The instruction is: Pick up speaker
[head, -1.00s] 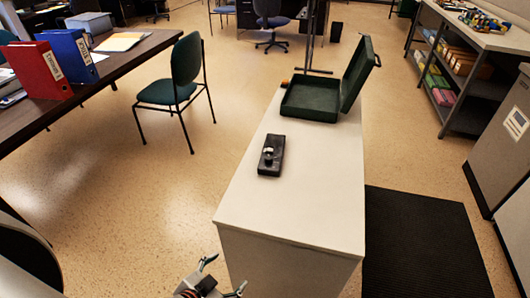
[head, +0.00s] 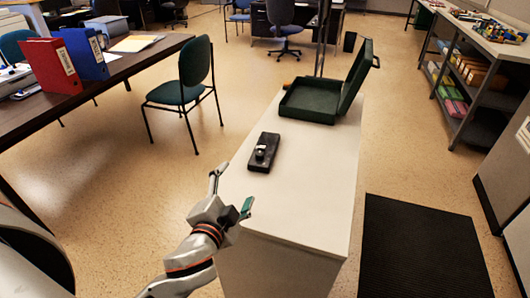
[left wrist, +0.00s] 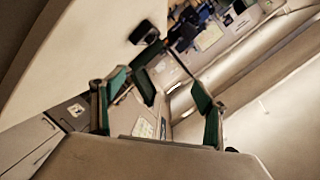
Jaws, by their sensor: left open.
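A flat black device (head: 263,152) with a small silver and dark piece on top lies on the white cabinet top (head: 300,190). It is the only thing here that could be the speaker, but I cannot tell for sure. My left gripper (head: 231,194) is open and empty at the cabinet's near left edge, below and left of the device and apart from it. In the left wrist view the open fingers (left wrist: 160,88) have green pads. A dark object (left wrist: 145,33) shows beyond them, too unclear to name. My right gripper is not in view.
An open green case (head: 310,103) stands at the cabinet's far end. A green chair (head: 184,90) and a dark desk (head: 120,65) with red and blue binders are to the left. A black mat (head: 420,250) lies right of the cabinet. The cabinet top's near part is clear.

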